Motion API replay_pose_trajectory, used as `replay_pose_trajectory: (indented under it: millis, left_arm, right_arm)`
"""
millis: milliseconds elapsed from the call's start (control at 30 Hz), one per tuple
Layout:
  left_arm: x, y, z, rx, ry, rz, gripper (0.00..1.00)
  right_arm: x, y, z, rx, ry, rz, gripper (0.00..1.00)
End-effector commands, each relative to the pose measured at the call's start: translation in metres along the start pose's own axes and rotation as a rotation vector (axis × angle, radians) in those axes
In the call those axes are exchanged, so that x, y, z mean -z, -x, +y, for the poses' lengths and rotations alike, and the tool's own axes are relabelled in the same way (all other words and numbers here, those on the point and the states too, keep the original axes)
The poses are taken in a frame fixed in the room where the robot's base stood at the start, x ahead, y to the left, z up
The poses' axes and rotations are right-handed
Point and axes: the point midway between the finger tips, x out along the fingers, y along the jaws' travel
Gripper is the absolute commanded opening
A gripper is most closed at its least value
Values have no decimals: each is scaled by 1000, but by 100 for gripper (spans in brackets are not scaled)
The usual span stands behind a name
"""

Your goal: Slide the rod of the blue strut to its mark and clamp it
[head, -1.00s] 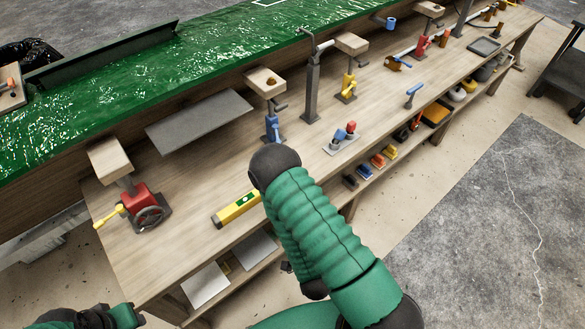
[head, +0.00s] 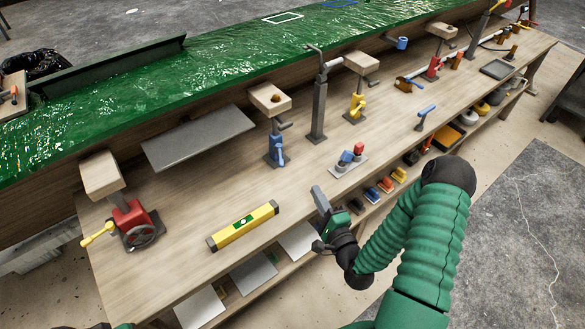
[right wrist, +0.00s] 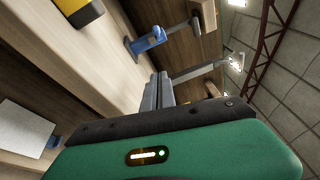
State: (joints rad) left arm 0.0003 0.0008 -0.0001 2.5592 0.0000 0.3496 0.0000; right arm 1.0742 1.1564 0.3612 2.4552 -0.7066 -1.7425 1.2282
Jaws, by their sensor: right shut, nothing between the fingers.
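The blue strut (head: 276,152) stands upright on the bench, with a grey rod and a wooden block (head: 269,98) on top. A small dark handle sticks out from its side. I cannot make out a mark on the rod. The blue strut also shows in the right wrist view (right wrist: 149,41), near the top, with its rod running right to the block. My right gripper (head: 319,196) is shut and empty over the bench's front edge, apart from the strut and to its lower right. Its closed fingers (right wrist: 156,92) show in the right wrist view.
A yellow level (head: 243,226) lies in front of the strut. A grey post (head: 318,105) and a yellow strut (head: 356,105) stand to its right, a red one (head: 132,222) to the left. The green hull mould (head: 220,65) lies behind.

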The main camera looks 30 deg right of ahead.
Motion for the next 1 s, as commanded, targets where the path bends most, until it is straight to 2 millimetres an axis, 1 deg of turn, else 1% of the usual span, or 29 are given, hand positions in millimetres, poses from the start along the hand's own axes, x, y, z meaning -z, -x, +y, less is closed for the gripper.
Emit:
replay_pose_trajectory:
  millis: [67,167,267,300,533,600,733,900,1000]
  left_arm:
    - [0,0,0,0,-1,0,36]
    - [0,1,0,0,-1,0,36]
    - [0,0,0,0,-1,0,36]
    - [0,0,0,0,0,0,36]
    - [-1,-2,0,0,0,-1,36]
    - [-1,-1,0,0,0,-1,36]
    - [-1,-1,0,0,0,0,36]
    - [-1,-1,0,0,-1,0,36]
    - [-1,-1,0,0,-1,0,36]
  right_arm:
    - [-2,-5,-2,5,1,-3,0]
    - [-4,-18,-3,7,5,-5,0]
    - [-6,-39,-3,7,7,-5,0]
    - [-7,-48,-3,7,7,-5,0]
    - [-2,-100,-1,4,3,-2,0]
    - [-17,-102,-1,0,-1,-6,0]
    - [-33,-106,-1,1,0,-3,0]
    - [-42,-108,-1,0,2,-1,0]
    - [-43,-108,-1,0,3,-2,0]
